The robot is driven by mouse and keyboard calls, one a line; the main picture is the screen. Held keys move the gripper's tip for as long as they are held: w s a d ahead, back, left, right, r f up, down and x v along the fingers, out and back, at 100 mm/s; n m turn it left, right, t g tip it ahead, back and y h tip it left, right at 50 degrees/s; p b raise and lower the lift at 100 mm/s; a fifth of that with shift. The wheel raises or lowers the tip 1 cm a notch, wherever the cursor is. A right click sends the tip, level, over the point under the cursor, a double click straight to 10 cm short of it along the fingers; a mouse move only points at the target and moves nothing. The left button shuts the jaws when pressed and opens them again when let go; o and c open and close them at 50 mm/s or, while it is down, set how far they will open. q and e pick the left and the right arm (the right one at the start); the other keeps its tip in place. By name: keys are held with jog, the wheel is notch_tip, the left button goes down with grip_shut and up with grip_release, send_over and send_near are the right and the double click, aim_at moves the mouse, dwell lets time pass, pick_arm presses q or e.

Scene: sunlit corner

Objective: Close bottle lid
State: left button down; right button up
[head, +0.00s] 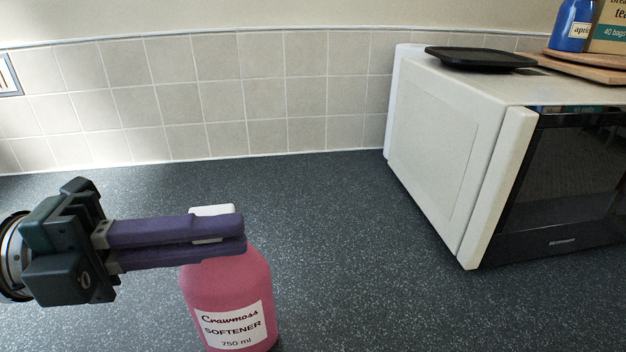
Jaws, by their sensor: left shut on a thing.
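A pink bottle (228,290) labelled "Crawmoss SOFTENER 750 ml" stands upright on the dark speckled counter, low and left of centre in the head view. Its white lid (212,211) shows just above and between the purple fingers of my left gripper (240,234). The left gripper reaches in from the left, with its fingers shut on the lid at the bottle's top. The fingers hide most of the lid and the bottle's neck, so I cannot tell how the lid sits on the neck. My right gripper is out of view.
A cream microwave (440,150) with a dark door stands on the right, carrying a black tray (480,57), a wooden board (590,66), a blue jar (571,28) and a tea box (608,30). A tiled wall (230,95) closes the back. The counter (350,240) between bottle and microwave is clear.

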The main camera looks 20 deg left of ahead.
pick_arm(q)
jog(key=shift+f+m, duration=0.15)
jog(key=shift+m, duration=0.15)
dwell(0.4)
jog(key=c, duration=1)
grip_release()
jog(key=shift+o, duration=0.2)
jog(key=b+v, duration=0.2)
jog(key=v, duration=0.8)
jog(key=shift+s, duration=0.1)
